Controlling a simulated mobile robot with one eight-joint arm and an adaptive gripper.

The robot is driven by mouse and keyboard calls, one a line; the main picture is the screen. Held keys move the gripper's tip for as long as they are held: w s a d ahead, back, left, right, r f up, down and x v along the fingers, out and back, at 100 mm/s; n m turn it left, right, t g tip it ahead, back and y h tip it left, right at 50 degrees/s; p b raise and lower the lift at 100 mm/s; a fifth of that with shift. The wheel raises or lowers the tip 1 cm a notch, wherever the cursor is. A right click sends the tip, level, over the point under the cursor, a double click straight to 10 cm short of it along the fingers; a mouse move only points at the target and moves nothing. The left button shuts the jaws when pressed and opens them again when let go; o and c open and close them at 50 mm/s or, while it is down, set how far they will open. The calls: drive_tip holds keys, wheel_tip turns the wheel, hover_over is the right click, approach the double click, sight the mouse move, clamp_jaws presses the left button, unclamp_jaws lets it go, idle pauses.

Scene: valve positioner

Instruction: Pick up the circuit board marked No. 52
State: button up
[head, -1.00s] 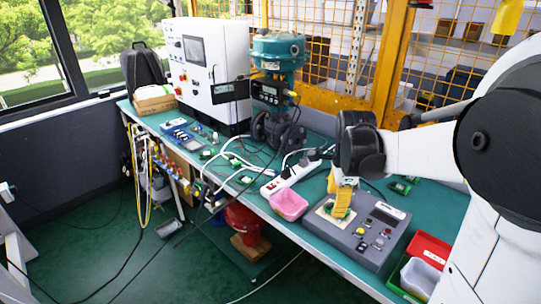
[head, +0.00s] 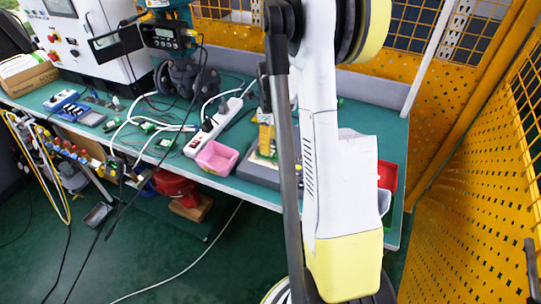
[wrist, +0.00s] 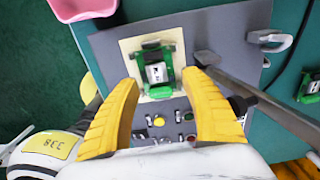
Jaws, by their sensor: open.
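A green circuit board (wrist: 157,74) with a pale label lies on a cream pad (wrist: 128,46) on top of a grey control box (wrist: 105,45) in the wrist view. Its number is too small to read. My gripper (wrist: 158,66) has two yellow fingers spread apart, one on each side of the board. I cannot tell whether they touch it. In the head view the yellow fingers (head: 266,138) show over the grey box (head: 256,170), and my arm hides much of the box. More green boards (wrist: 268,24) lie on the bench to the right in the wrist view.
A pink tray (head: 216,157) and a white power strip (head: 213,128) stand left of the grey box. The box's buttons (wrist: 160,120) lie close to the fingers. A red bin (head: 387,175) stands at the right. Cables run over the green bench (head: 345,115).

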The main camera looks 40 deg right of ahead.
sight(273, 157)
drive_tip(key=f+b, duration=0.1)
drive_tip(key=f, duration=0.3)
drive_tip(key=shift+a+f+b, duration=0.2)
drive_tip(key=shift+b, duration=0.2)
drive_tip(key=shift+r, duration=0.1)
drive_tip(key=shift+c, duration=0.4)
drive_tip(key=c, duration=0.7)
